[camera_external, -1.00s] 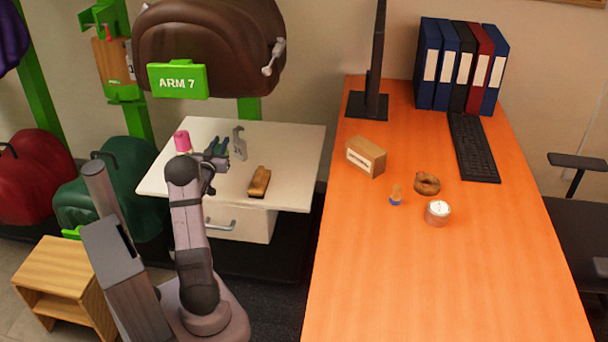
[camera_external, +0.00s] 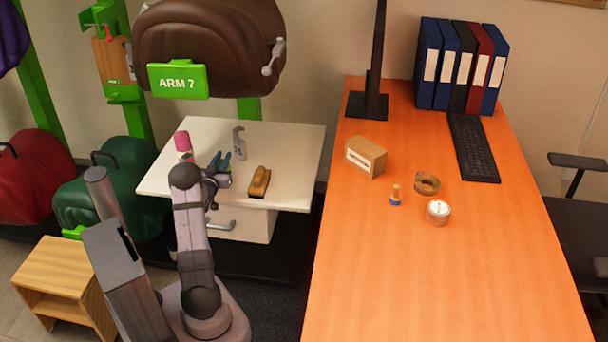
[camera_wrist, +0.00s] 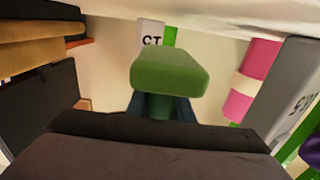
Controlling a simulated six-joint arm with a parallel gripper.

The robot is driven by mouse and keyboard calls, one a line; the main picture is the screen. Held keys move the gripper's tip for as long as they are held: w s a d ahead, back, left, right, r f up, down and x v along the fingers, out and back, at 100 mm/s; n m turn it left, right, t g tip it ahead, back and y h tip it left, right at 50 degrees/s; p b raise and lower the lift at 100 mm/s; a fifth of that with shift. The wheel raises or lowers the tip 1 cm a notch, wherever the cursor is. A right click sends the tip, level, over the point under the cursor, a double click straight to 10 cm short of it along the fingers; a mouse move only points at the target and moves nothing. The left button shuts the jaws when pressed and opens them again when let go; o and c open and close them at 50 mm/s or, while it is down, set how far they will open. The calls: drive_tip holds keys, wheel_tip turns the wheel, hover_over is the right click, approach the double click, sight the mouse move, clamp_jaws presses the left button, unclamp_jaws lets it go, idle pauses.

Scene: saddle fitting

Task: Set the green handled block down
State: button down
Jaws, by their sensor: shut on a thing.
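The green handled block (camera_wrist: 170,72) is in the middle of the wrist view, between my gripper's fingers. My gripper (camera_wrist: 160,108) is shut on it; its handle is mostly hidden by the fingers and the dark gripper body. In the external view my gripper (camera_external: 219,166) is over the front part of the white table (camera_external: 290,150), between a pink-topped item and a brush. The block is small and largely hidden there, and I cannot tell whether it touches the tabletop.
The brush (camera_external: 259,182) lies right of my gripper. A grey metal piece (camera_external: 239,143) stands behind it. The pink-topped item (camera_external: 183,142) is at the left. A brown saddle (camera_external: 210,45) hangs above the table's back. The table's right side is clear. An orange desk (camera_external: 420,270) stands further right.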

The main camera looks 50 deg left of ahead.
drive_tip(key=shift+f, duration=1.45)
drive_tip(key=shift+f+b, duration=0.1)
drive_tip(key=shift+b, duration=0.25)
drive_tip(key=shift+f, duration=0.15)
drive_tip(key=c, duration=1.6)
unclamp_jaws()
drive_tip(key=shift+o, duration=0.2)
drive_tip(key=shift+o, duration=0.4)
drive_tip(key=shift+p+v, duration=0.65)
drive_tip(key=shift+v, duration=3.05)
